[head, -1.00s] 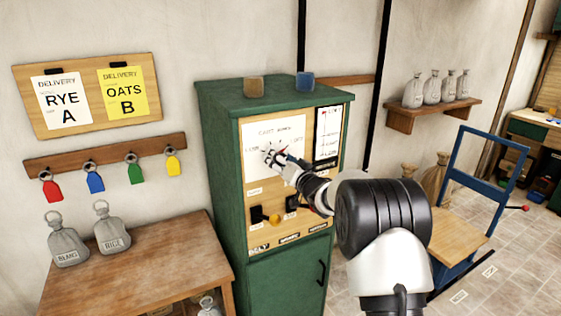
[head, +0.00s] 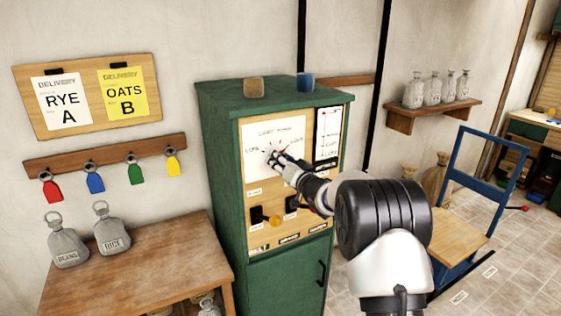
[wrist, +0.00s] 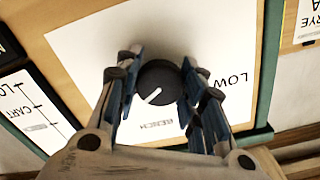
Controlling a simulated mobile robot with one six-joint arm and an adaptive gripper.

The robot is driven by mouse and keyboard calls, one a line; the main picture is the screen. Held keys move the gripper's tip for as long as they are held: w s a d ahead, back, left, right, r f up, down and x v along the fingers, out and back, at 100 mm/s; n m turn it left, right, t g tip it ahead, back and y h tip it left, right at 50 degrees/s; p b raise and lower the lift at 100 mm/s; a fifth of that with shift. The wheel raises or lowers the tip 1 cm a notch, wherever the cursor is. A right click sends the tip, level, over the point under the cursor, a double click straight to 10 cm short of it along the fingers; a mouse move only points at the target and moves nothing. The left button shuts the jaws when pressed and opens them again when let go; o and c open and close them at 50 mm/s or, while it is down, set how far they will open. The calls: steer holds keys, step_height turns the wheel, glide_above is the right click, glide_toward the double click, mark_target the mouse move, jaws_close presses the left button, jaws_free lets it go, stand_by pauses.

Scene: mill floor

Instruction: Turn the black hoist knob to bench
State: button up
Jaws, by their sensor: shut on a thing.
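The black hoist knob (wrist: 158,82) is round with a white pointer line and sits on a white dial card (wrist: 200,35) on the cabinet front. In the wrist view my gripper (wrist: 159,70) is shut on it, one blue-grey finger on each side. The pointer aims down and left there, to the left of the small upside-down label below the knob, which looks like BENCH. A LOW label (wrist: 228,82) lies to the right, partly behind a finger. In the head view my gripper (head: 276,156) covers the knob.
A wooden table (head: 150,260) with grey sacks stands left, a blue hand truck (head: 455,190) right.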

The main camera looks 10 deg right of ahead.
steer(key=shift+n, duration=0.3)
steer(key=n+b, duration=0.2)
steer(key=n, duration=0.1)
steer(key=shift+n, duration=0.3)
steer(key=shift+n+b, duration=1.05)
steer(key=shift+n, duration=0.75)
steer(key=o, duration=1.1)
steer(key=v, duration=1.2)
